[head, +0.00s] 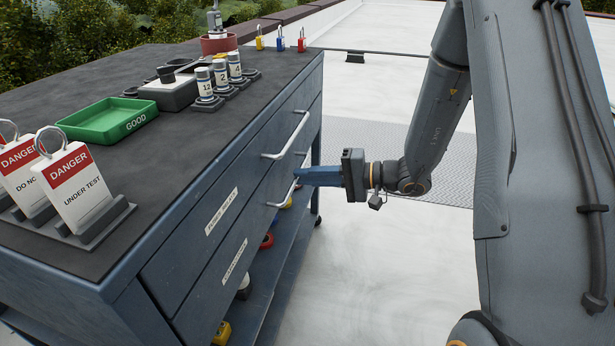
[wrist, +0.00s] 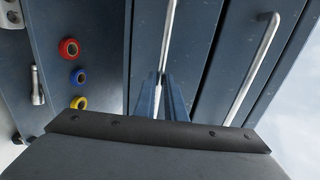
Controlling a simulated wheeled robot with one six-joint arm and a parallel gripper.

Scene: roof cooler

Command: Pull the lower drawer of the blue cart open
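The blue cart (head: 130,300) stands at left with two drawers on its side, both looking shut. The lower drawer (head: 225,262) has a pale bar handle (head: 284,196); this handle also shows in the wrist view (wrist: 168,35). My gripper (head: 302,177) is at the far end of that handle, its blue fingers pointing at the drawer front. In the wrist view the fingers (wrist: 161,95) lie close on either side of the bar and look shut on it. The fingers hide part of the handle. The upper drawer's handle (head: 288,138) is above them, clear of my gripper.
The cart top carries a green tray (head: 108,120), danger tags (head: 78,188), labelled cylinders (head: 204,84) and small padlocks (head: 280,40). Tape rolls (wrist: 69,48) and other items sit on the open shelf below the drawers. The pale roof floor (head: 375,270) beside the cart is clear.

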